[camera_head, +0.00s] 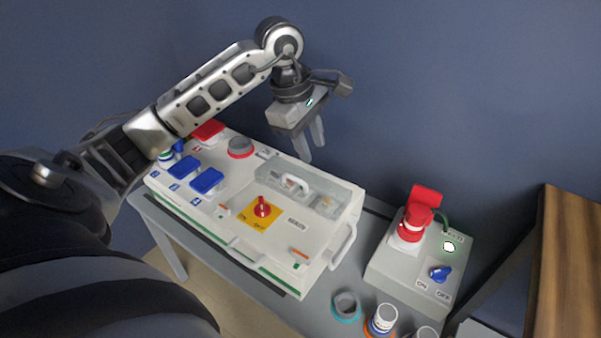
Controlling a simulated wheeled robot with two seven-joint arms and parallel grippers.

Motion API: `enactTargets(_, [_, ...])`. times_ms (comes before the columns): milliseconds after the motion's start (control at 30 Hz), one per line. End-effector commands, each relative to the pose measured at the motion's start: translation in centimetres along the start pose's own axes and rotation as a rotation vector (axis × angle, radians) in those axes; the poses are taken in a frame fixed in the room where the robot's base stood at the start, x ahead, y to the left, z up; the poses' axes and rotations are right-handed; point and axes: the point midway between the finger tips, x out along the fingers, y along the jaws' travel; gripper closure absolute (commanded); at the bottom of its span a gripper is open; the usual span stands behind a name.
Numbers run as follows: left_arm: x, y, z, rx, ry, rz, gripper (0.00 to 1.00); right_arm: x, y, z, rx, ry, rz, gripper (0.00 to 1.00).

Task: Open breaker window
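The large white socket box (225,220) stands on a grey table. The breaker window (327,190) is a clear cover in its top at the back right, with a white handle (296,184) at its left part. The cover appears shut. My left gripper (311,146) hangs above the back edge of the box, fingers pointing down, behind and above the window. Its two fingers show a gap between them and nothing is held. My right gripper is not in view.
The box also carries a red-and-yellow switch (262,208), blue socket lids (206,181) and a grey-red socket (241,147). A smaller box (400,262) with a red plug (413,222) stands right. Loose connectors (382,319) lie in front. A wooden surface (566,265) is far right.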

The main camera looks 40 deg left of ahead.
Motion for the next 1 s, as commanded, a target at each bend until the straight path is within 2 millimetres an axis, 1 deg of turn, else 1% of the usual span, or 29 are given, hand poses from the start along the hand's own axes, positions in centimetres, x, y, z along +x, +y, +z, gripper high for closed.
enactTargets(33, [-1.2, 0.4, -1.8, 0.004, 0.080, 0.011, 0.67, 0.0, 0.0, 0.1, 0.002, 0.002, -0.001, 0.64])
enactTargets(100, [-2.2, 0.6, -3.4, 0.005, 0.151, 0.013, 0.67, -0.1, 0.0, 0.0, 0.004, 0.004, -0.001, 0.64])
enactTargets(167, [-2.4, 0.7, -4.0, 0.005, 0.181, 0.012, 0.67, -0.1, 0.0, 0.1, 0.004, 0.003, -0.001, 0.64])
enactTargets(267, [-1.6, 0.7, -4.5, 0.004, 0.192, 0.009, 0.67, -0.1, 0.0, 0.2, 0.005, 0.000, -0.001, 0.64])
enactTargets(367, [0.1, 0.6, -4.7, 0.003, 0.190, 0.005, 0.67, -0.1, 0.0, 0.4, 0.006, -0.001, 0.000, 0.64])
enactTargets(700, [7.4, 0.6, -6.0, 0.002, 0.185, 0.006, 0.67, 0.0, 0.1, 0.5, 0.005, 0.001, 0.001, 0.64])
enactTargets(800, [9.3, 0.7, -6.3, 0.002, 0.184, 0.007, 0.67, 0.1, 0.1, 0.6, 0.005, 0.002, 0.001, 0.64])
enactTargets(900, [10.8, 0.7, -6.6, 0.002, 0.186, 0.008, 0.67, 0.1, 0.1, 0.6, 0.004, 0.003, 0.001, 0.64])
enactTargets(1000, [11.9, 0.8, -6.9, 0.002, 0.186, 0.011, 0.67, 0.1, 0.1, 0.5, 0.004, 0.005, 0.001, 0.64])
